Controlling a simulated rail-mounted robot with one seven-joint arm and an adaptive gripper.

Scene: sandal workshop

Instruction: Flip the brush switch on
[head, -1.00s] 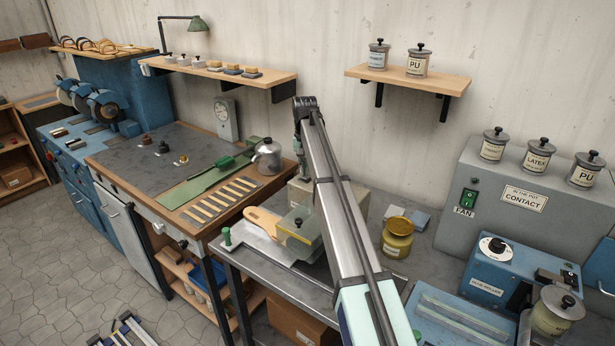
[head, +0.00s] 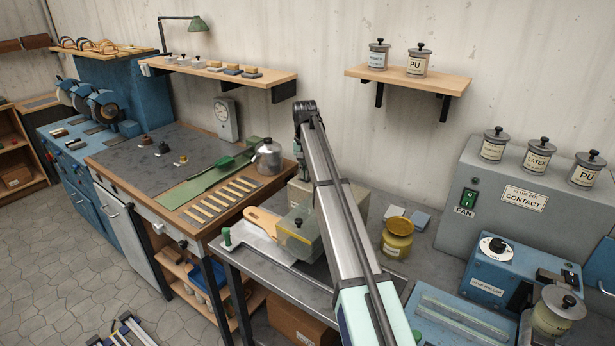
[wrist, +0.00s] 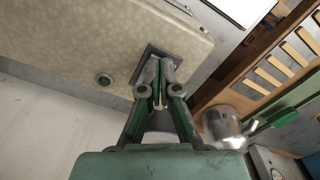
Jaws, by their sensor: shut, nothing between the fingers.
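In the wrist view, my gripper (wrist: 158,98) is shut and empty. Its fingertips are over a dark rectangular switch plate (wrist: 141,67) on a beige box (wrist: 70,45). The fingers hide most of that plate, so I cannot tell which way the switch is set or whether they touch it. A round green button or lamp (wrist: 104,79) is on the same box, to the left of the plate. In the head view, the beige box (head: 299,190) stands at the back of the grey bench, partly hidden by my arm. My fingertips are hard to make out there.
A metal pot (head: 267,158) stands on the wooden bench left of the box. A clear-lidded box (head: 300,237) is in front of it. A yellow jar (head: 397,239) and a grey fan unit (head: 530,232) are to the right. The wall rises close behind.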

